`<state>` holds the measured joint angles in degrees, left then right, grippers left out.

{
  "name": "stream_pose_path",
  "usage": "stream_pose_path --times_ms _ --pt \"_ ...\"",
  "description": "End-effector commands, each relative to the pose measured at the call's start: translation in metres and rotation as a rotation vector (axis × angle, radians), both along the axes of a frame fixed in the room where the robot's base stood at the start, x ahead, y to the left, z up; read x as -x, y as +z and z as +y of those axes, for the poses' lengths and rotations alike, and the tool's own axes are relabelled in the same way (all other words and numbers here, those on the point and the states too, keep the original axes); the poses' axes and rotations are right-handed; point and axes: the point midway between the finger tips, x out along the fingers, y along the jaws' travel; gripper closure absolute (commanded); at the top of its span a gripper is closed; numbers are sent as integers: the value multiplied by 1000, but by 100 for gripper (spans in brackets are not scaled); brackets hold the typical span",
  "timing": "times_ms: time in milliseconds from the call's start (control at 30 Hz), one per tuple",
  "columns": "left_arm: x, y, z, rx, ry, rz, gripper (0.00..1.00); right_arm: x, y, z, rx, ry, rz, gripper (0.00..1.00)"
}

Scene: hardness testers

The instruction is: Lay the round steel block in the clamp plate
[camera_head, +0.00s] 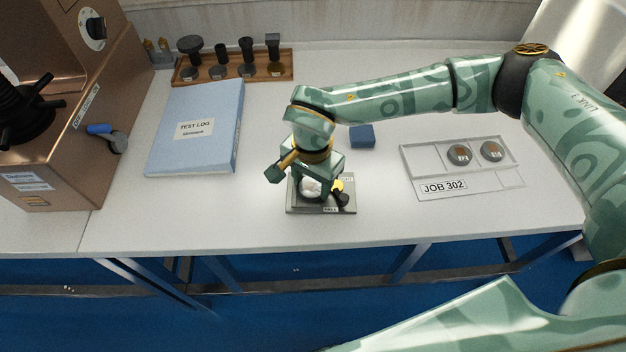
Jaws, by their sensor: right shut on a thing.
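My right gripper (316,190) is low over the dark grey clamp plate (295,205), which lies near the front edge of the bench. A dark clamp knob (343,198) and a yellow part (338,185) show at the plate's right side. The gripper hides much of the plate's middle. My left gripper is not in view.
A tray marked JOB 302 (443,187) holds two round discs, with a bare space at its left. A small blue block (362,136) is behind the plate. A blue TEST LOG binder (197,150), a wooden rack (282,74) and a copper-coloured tester (85,110) stand left.

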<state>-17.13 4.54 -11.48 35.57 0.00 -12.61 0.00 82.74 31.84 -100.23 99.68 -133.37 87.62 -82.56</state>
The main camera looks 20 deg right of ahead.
Motion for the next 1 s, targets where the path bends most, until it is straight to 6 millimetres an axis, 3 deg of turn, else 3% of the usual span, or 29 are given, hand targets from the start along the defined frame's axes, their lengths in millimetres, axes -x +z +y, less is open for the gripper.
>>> stream_pose_path --times_ms 33,100,133,633,767,1000 --pt "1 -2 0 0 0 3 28 8 -14 -3 12 0 25 47" --pt "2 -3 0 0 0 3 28 8 -14 -3 12 0 25 30" --pt "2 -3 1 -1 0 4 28 8 -14 -3 12 0 25 28" --pt "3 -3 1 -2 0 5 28 7 -13 -2 10 4 22 28" --pt "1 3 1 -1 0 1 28 7 5 -2 9 6 19 28" --pt "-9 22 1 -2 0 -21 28 5 70 -2 7 3 12 28"
